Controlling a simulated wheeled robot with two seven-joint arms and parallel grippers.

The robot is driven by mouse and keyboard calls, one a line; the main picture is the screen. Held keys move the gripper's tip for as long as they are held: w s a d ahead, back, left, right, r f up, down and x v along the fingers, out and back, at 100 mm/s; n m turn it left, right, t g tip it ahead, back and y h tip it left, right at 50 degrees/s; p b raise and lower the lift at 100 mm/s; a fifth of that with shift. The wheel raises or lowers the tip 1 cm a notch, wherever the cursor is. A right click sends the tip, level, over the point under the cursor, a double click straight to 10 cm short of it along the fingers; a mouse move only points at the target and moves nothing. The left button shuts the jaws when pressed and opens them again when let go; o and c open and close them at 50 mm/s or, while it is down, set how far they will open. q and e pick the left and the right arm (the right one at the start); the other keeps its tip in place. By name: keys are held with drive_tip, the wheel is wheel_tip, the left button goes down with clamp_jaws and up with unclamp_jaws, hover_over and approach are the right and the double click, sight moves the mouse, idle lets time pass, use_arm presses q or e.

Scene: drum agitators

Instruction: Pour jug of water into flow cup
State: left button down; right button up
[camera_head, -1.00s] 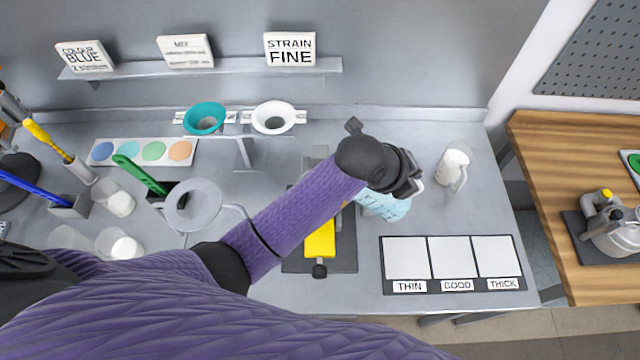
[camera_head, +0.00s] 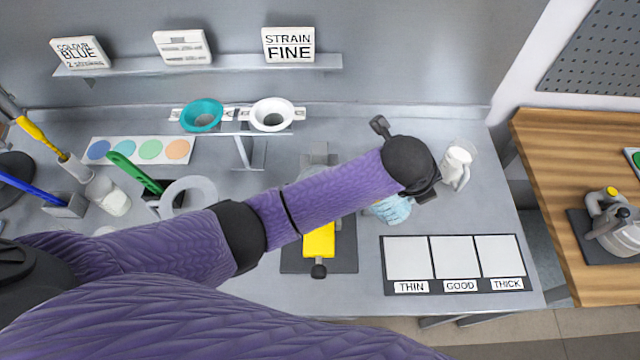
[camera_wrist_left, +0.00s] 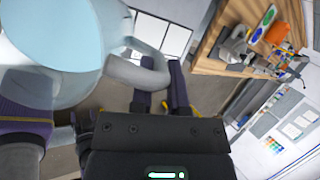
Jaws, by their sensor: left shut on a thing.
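My left gripper (camera_head: 425,190) is shut on the handle of the clear jug with light-blue water. This jug (camera_head: 390,210) is partly hidden by the gripper in the head view. In the left wrist view the jug (camera_wrist_left: 60,40) fills the upper left, and its handle (camera_wrist_left: 150,75) runs to the fingers. A grey ring-shaped cup (camera_head: 190,185), perhaps the flow cup, stands at the left, partly hidden by my arm; I cannot tell for sure.
A clear jug with white contents (camera_head: 458,165) stands close beyond the gripper. A teal funnel (camera_head: 202,116) and a white funnel (camera_head: 272,115) sit on a rack. A yellow-handled device (camera_head: 320,240) lies under my arm. The THIN, GOOD, THICK panel (camera_head: 455,285) is at the right front.

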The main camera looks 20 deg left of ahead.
use_arm(q)
drive_tip(key=d+f+m+g+y+b, duration=0.1)
drive_tip(key=d+f+y+b, duration=0.4)
drive_tip(key=b, duration=1.5)
wheel_tip(320, 180, down, 2)
drive_tip(key=shift+w+d+f+m+y+b, duration=0.2)
drive_tip(key=shift+w+m+y+b, duration=0.1)
drive_tip(key=shift+w+y+b, duration=0.1)
